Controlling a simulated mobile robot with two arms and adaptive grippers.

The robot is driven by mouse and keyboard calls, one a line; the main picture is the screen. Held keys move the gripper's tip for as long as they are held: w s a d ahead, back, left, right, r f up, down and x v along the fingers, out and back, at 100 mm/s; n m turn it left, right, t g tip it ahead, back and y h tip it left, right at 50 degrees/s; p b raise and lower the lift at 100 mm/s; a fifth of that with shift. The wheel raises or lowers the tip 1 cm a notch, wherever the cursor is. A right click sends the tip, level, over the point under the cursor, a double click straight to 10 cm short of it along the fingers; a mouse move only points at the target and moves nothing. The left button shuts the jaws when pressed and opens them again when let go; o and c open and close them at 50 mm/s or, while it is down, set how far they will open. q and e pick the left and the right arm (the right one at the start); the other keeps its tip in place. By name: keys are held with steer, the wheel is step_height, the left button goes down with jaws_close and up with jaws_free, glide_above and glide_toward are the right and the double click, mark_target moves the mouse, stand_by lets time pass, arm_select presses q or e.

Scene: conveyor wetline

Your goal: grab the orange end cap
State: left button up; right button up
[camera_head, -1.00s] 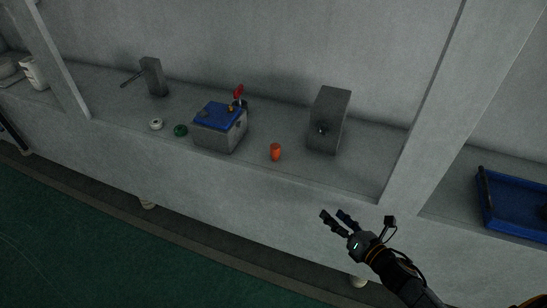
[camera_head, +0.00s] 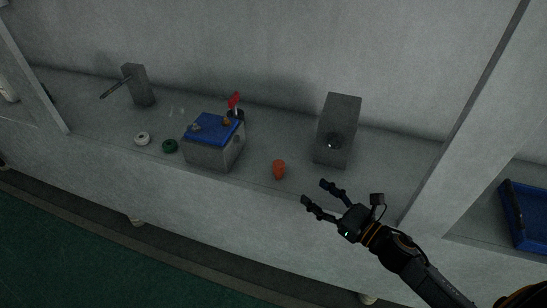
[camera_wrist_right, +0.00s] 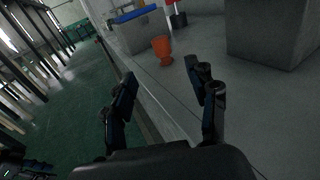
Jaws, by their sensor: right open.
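The orange end cap (camera_head: 279,170) stands on the grey counter near its front edge, between the blue-topped box and the tall grey block. It also shows in the right wrist view (camera_wrist_right: 162,48), ahead of the fingers and between their lines. My right gripper (camera_head: 314,191) is open and empty, to the right of and nearer than the end cap, apart from it, by the counter's front edge. Its two spread fingers show in the right wrist view (camera_wrist_right: 165,88).
A grey box with a blue top (camera_head: 209,150) stands left of the end cap, a red-handled item (camera_head: 234,101) behind it. A tall grey block (camera_head: 337,130) stands to the right. A green ring (camera_head: 170,146) and white ring (camera_head: 142,139) lie left. A blue tray (camera_head: 524,222) is far right.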

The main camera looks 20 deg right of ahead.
mark_target(283, 167)
steer(key=x, duration=0.7)
steer(key=shift+w+r, duration=0.15)
steer(key=shift+w, duration=0.2)
steer(key=shift+x, duration=3.35)
steer(key=c, duration=1.2)
